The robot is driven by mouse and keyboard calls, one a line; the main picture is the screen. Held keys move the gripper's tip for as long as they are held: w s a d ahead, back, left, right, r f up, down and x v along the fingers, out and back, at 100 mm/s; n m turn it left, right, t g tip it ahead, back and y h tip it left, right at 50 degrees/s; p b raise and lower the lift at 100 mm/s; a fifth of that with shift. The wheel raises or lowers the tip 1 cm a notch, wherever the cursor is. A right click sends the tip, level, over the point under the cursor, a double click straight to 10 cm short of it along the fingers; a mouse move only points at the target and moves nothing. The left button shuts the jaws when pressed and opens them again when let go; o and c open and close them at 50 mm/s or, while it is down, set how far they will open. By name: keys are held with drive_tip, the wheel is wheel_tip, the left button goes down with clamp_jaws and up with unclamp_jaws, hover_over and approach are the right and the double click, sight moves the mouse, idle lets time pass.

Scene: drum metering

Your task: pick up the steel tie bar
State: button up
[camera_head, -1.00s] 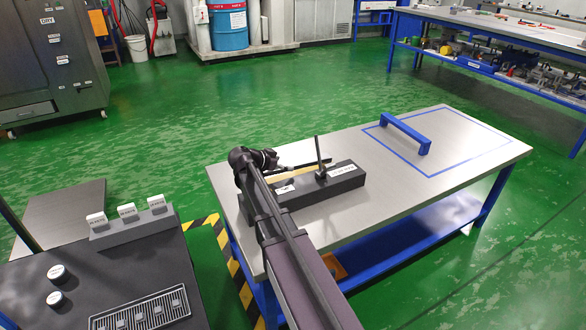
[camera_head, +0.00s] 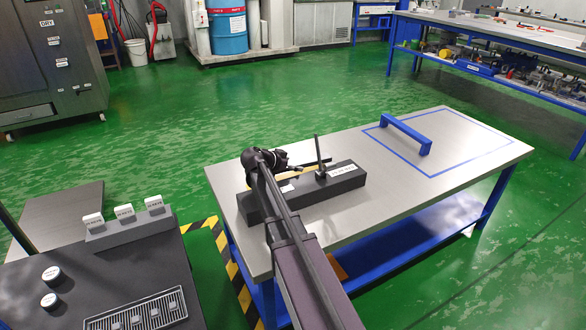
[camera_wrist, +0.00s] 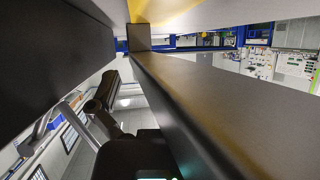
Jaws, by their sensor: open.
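My gripper (camera_head: 287,162) is open at the left end of a dark block (camera_head: 348,182) with white labels, on the grey-topped table. A thin dark rod (camera_head: 318,152) stands upright at the block, with a rounded dark piece at its foot. A thin dark bar (camera_head: 318,163) and a yellowish strip (camera_head: 311,171) lie low beside my gripper. I cannot tell for sure which of these is the steel tie bar. My arm hides part of the block. In the wrist view, large dark surfaces fill the near view and nothing shows held.
A blue bar (camera_head: 406,134) stands inside a blue outlined area on the table (camera_head: 470,145). A dark console (camera_head: 150,260) with white-labelled blocks is at the left. A workbench (camera_head: 480,38) is at the back right. The table's right half is mostly clear.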

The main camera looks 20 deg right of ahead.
sight(293, 163)
drive_tip(key=c, duration=1.2)
drive_tip(key=shift+r, duration=0.15)
drive_tip(key=shift+c, duration=0.2)
wheel_tip(293, 163, up, 10)
drive_tip(key=p, duration=1)
